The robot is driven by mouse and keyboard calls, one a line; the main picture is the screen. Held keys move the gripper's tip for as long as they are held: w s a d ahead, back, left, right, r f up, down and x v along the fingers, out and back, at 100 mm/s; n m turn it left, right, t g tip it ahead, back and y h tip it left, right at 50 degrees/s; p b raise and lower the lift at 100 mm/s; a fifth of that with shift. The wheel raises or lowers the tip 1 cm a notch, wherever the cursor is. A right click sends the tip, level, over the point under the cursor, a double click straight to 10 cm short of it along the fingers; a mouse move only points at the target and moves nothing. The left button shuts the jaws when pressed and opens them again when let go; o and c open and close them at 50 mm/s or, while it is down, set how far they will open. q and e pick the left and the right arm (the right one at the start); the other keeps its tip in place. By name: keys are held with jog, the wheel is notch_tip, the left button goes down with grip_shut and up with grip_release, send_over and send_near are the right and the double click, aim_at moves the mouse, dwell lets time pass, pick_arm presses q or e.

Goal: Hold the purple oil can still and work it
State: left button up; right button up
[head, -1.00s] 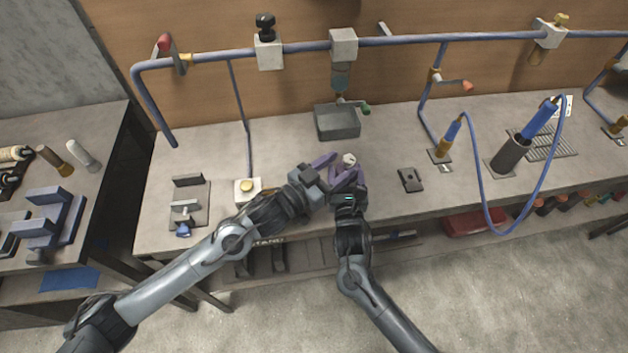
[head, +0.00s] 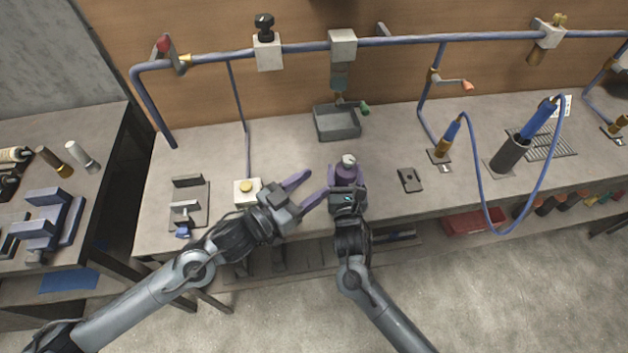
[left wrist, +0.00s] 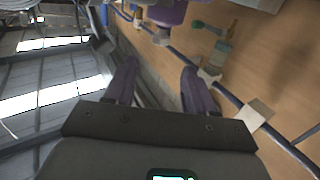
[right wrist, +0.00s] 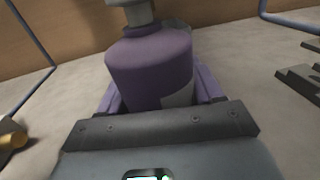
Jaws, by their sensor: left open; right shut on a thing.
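The purple oil can (head: 346,172) stands upright on the workbench near its front edge, with a pale cap on top. It fills the middle of the right wrist view (right wrist: 150,65), where a pale label patch shows low on its side. My right gripper (head: 346,186) is shut on the can's body from the front, one purple finger on each side. My left gripper (head: 308,188) is open and empty, to the left of the can and apart from it. The can also shows at the top of the left wrist view (left wrist: 166,14), beyond the open fingers.
A grey tray (head: 337,122) stands behind the can under a pipe outlet. A white box with a yellow button (head: 247,190) is left of my left gripper. A small dark plate (head: 410,180) lies right of the can. Blue pipes (head: 400,41) run along the back.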

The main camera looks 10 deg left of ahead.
aim_at(349, 159)
pick_arm(q)
jog(key=shift+w+d+m+g+h, duration=0.9)
jog(key=shift+w+d+g, duration=0.4)
jog(key=shift+w, duration=0.2)
jog(key=shift+w+d+m+g+h, duration=0.85)
jog(key=shift+w+d+m+g, duration=0.35)
jog(key=shift+w, duration=0.35)
jog(key=shift+w+d+m+g+h, duration=0.85)
jog(key=shift+w+d+g, duration=0.35)
jog(key=shift+w+d, duration=0.25)
jog(key=shift+a, duration=0.1)
jog(key=shift+c, duration=0.2)
jog(key=c, duration=0.9)
